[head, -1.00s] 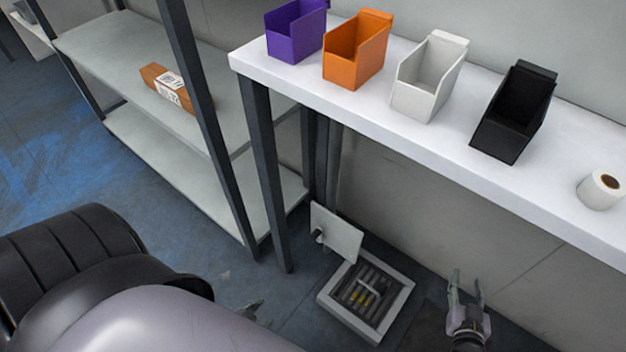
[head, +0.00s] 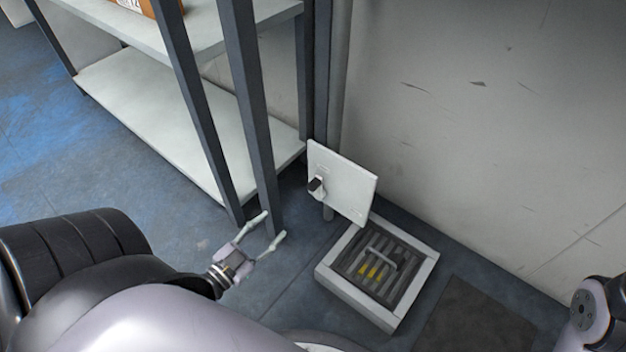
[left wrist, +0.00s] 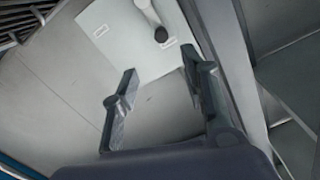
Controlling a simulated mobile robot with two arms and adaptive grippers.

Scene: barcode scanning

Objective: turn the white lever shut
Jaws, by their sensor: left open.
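A white panel (head: 348,188) stands upright beside the shelf post, behind a floor box. The lever (head: 318,186) sits on its left part, with a dark end. In the left wrist view the panel (left wrist: 112,42) shows two small labels, and the white lever (left wrist: 144,5) has a round black knob (left wrist: 161,35), partly cut off by the top edge. My left gripper (head: 272,225) is open and empty, left of and below the lever, apart from it. In the left wrist view its fingers (left wrist: 158,63) are spread below the knob. My right gripper is out of view.
The floor box (head: 330,279) has a pale rim and a dark grate with a handle and yellow pieces inside. Shelf posts (head: 252,120) stand close behind my left gripper.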

